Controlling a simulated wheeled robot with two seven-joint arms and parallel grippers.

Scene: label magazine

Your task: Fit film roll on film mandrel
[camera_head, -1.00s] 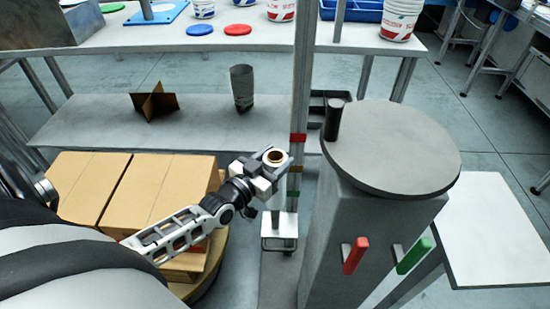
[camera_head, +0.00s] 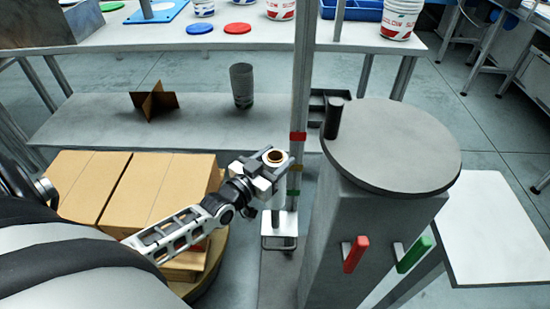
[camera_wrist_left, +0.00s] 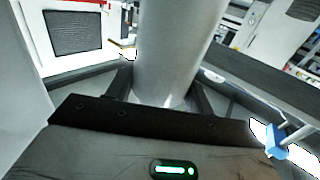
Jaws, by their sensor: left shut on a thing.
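The film roll (camera_head: 276,203) is a white upright cylinder with a brown-rimmed core at its top. My left gripper (camera_head: 268,172) is shut around it and holds it upright left of the grey pillar. In the left wrist view the roll (camera_wrist_left: 178,50) stands as a pale cylinder between the dark fingers. The dark upright peg (camera_head: 333,118), which looks like the film mandrel, stands at the left rim of the round grey disc (camera_head: 400,150). The roll is apart from the peg, to its left and nearer me. My right gripper is not in view.
A grey pillar (camera_head: 352,215) with red and green handles carries the disc. A metal post (camera_head: 301,90) rises behind the roll. Cardboard boxes (camera_head: 135,185) lie at left. A low shelf (camera_head: 195,125) holds a grey cup (camera_head: 242,88). A white table (camera_head: 500,230) is at right.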

